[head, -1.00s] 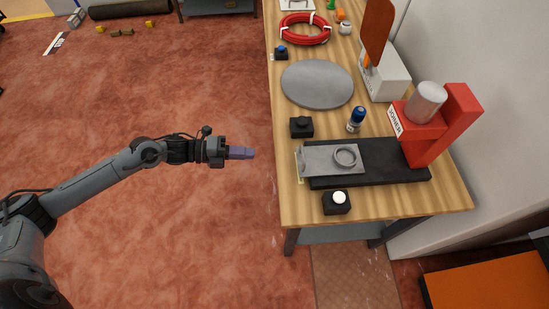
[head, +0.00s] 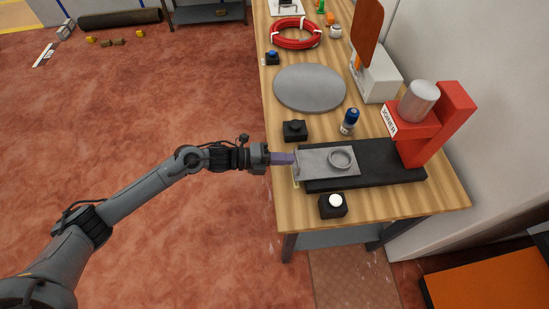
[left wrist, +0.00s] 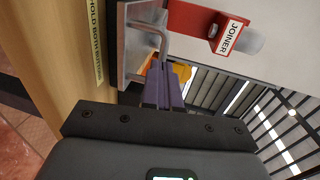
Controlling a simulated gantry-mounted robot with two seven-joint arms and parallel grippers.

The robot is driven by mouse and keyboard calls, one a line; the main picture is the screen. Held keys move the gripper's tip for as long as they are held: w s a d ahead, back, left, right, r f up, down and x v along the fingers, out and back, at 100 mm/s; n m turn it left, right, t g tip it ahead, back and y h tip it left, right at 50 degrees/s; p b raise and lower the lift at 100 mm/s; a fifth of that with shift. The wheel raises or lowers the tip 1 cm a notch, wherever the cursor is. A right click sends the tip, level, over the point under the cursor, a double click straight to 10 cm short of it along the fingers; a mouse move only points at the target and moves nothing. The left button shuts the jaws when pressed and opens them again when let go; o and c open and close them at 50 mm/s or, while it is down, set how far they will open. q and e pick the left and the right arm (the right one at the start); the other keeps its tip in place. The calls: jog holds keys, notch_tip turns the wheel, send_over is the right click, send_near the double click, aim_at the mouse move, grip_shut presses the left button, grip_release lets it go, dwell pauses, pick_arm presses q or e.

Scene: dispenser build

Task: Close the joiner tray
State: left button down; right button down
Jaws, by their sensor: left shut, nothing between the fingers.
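The joiner is a red machine (head: 455,115) with a grey cylinder on it, at the right of the bench in the head view; its label also shows in the left wrist view (left wrist: 230,37). Its grey tray (head: 316,163) sticks out to the left over the black base (head: 395,168) and carries a ring (head: 341,158). My left gripper (head: 293,158) is shut and empty, with its purple fingertips at the tray's left end. In the left wrist view the fingertips (left wrist: 163,75) are close to the tray's bent metal handle (left wrist: 158,32); contact is unclear. My right gripper is out of view.
A black box with a white button (head: 333,204) stands in front of the base, and one with a black button (head: 295,130) behind the tray. A blue-capped bottle (head: 349,121) and a grey disc (head: 310,88) are farther back. Open floor lies left of the bench.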

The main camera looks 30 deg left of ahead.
pick_arm(q)
jog(key=shift+w+d, duration=0.15)
jog(key=shift+d, duration=0.05)
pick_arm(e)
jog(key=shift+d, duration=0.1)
